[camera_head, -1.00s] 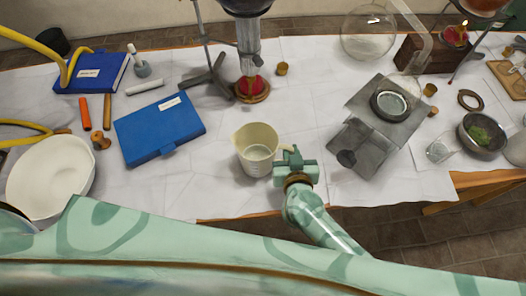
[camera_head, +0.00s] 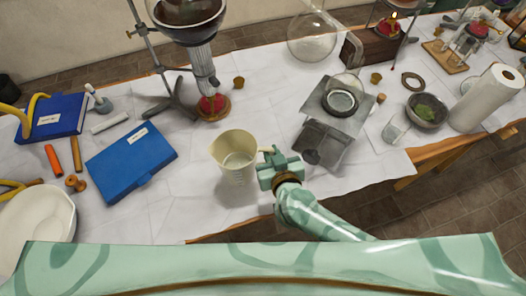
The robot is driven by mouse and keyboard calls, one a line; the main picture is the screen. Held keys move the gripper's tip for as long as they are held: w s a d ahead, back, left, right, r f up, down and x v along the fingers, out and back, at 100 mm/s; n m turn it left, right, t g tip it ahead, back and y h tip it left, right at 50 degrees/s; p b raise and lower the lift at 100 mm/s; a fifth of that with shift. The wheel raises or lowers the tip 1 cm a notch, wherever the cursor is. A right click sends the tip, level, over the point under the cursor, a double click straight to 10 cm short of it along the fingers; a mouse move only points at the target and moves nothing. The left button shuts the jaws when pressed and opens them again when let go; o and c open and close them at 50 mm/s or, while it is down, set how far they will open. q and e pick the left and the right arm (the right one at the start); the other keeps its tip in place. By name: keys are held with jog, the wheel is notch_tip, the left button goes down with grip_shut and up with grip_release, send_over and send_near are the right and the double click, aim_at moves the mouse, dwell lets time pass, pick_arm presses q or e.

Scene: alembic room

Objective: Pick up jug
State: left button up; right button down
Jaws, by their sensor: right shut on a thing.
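The jug (camera_head: 237,160) is a cream, translucent measuring jug with a handle on its right side. It is upright near the front edge of the white-covered table (camera_head: 300,205). My right gripper (camera_head: 272,159) is shut on the jug's handle. Whether the jug's base touches the table is hard to tell. My left gripper is not in view.
A blue box (camera_head: 130,160) lies left of the jug, and a white bowl (camera_head: 38,225) is further left. A grey metal scale (camera_head: 322,142) stands to the right. Some cloth around the jug is clear.

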jog(key=s+d+r+p, duration=0.3)
jog(key=d+r, duration=0.3)
jog(key=d, duration=0.3)
jog(key=shift+s+d, duration=0.4)
jog(key=shift+s, duration=0.2)
dwell(1.1)
